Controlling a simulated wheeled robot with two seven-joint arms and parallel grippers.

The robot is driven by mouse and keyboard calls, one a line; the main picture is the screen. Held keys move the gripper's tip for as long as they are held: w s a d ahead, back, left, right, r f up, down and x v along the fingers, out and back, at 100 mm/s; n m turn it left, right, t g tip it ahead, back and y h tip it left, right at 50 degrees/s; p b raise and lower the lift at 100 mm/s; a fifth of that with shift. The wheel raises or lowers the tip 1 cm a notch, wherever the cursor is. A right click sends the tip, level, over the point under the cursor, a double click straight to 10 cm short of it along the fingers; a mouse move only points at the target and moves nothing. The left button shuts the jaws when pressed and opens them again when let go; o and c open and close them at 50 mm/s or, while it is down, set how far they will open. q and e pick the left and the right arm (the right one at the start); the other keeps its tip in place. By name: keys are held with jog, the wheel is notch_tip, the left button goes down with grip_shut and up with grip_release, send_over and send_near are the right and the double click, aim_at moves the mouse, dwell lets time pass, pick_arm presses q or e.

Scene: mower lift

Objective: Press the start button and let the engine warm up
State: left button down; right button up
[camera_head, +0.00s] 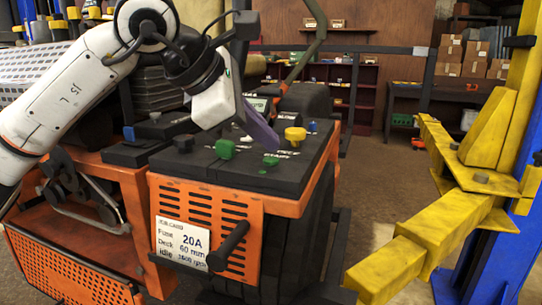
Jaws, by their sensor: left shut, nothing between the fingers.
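The orange and black mower (215,195) stands in the middle with a black control panel on top. A small green button (271,160) sits on the panel beside the white word START. My left gripper (266,135) is shut and empty, its purple fingers pointing down at the panel. Its tips are just above and behind the green button in the picture, and I cannot tell whether they touch anything. My right gripper is not in view.
A larger green knob (225,148), a yellow knob (295,135) and a blue knob (312,127) stand on the panel. A yellow lift arm (410,255) on a blue post is at the right. A shelf and boxes (449,48) are behind.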

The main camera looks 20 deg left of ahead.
aim_at(266, 161)
pick_arm(q)
jog(key=shift+r, duration=0.15)
notch_tip(266, 161, up, 5)
jog(key=p, duration=0.4)
jog(key=shift+s+f, duration=0.1)
jog(key=shift+f, duration=0.1)
